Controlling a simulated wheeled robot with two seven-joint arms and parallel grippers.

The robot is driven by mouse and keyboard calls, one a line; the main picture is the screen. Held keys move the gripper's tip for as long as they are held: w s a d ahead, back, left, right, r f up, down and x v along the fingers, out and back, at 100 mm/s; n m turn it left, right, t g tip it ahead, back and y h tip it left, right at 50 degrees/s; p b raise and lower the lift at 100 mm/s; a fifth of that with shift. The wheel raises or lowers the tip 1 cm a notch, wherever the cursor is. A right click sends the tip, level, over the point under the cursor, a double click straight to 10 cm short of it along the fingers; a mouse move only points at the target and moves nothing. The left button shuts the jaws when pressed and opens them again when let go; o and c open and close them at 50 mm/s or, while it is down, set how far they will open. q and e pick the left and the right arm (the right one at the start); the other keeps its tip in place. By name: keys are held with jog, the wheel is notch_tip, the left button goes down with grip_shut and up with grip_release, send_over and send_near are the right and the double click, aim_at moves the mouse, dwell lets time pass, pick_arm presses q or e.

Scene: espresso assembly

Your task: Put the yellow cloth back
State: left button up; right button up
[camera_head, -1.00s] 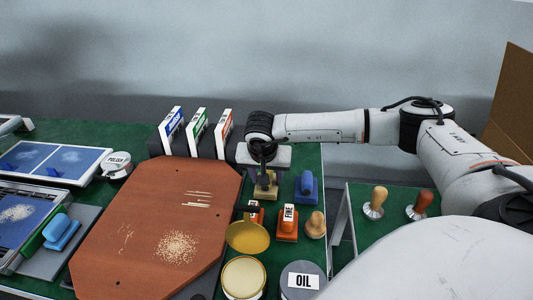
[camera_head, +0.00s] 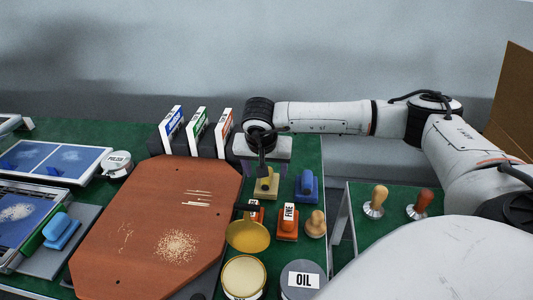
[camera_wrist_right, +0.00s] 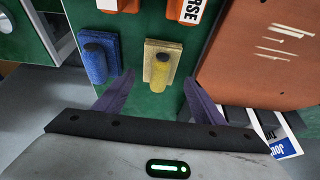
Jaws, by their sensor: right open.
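The yellow cloth is a tan pad with a yellow grip (camera_head: 266,186). It lies on the green table between the orange board and the blue pad. In the right wrist view the yellow cloth (camera_wrist_right: 161,65) sits upright between my finger lines, with green table showing on both sides. My right gripper (camera_wrist_right: 160,77) is open, its two purple fingers apart from the cloth on either side. In the head view my right gripper (camera_head: 264,168) is just behind and above the cloth. My left gripper is not in view.
A blue pad (camera_head: 306,186) stands right of the cloth. Orange pads, one marked FINE (camera_head: 288,222), a wooden knob (camera_head: 316,223), a gold tin (camera_head: 244,277) and an OIL tin (camera_head: 303,281) are in front. The orange board (camera_head: 150,220) lies left; upright boxes (camera_head: 197,130) stand behind.

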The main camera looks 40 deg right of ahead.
jog(key=v, duration=0.7)
jog(key=shift+r, duration=0.35)
jog(key=shift+a, duration=0.1)
